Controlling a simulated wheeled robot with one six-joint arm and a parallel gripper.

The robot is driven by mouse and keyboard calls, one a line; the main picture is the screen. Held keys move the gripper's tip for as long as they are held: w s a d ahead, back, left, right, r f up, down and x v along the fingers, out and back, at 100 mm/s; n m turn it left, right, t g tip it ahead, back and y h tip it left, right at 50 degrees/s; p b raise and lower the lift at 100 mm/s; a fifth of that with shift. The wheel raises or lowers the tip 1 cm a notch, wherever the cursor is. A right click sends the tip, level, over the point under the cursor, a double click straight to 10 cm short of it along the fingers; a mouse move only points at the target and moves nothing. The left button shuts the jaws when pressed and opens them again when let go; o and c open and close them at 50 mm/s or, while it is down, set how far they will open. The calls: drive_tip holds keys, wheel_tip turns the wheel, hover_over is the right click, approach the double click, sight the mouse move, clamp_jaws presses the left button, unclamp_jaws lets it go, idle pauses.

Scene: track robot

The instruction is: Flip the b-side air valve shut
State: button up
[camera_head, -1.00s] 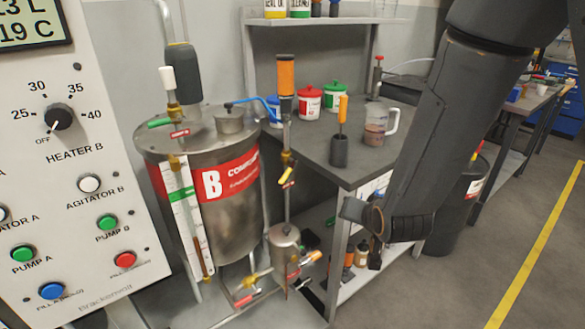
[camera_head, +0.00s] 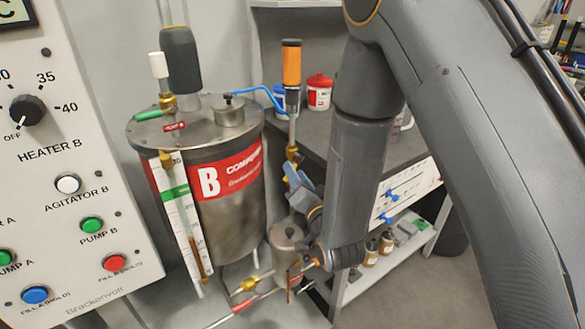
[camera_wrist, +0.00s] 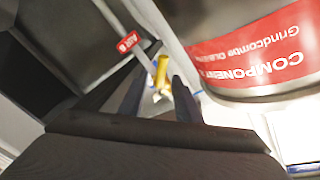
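The b-side air valve is a brass fitting (camera_head: 292,154) on the thin vertical pipe beside the steel B tank, below an orange-topped cylinder. In the wrist view its yellow-brass part (camera_wrist: 162,72) shows beyond and between my fingertips, next to a red "AIR B" tag (camera_wrist: 129,42). My gripper (camera_head: 294,174) is right at the valve, just below the brass fitting in the head view. In the wrist view my gripper (camera_wrist: 160,86) has its two dark fingers apart, with a visible gap between them. Contact with the lever cannot be made out, and the lever is mostly hidden in the head view.
The B tank (camera_head: 228,215) stands close on the left, with a sight gauge (camera_head: 182,215) on its front. A small metal pot (camera_head: 287,240) with brass valves sits below my gripper. The workbench (camera_head: 405,150) is behind my arm. The control panel (camera_head: 75,150) is at far left.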

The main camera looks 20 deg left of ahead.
drive_tip(key=shift+x, duration=1.55)
clamp_jaws()
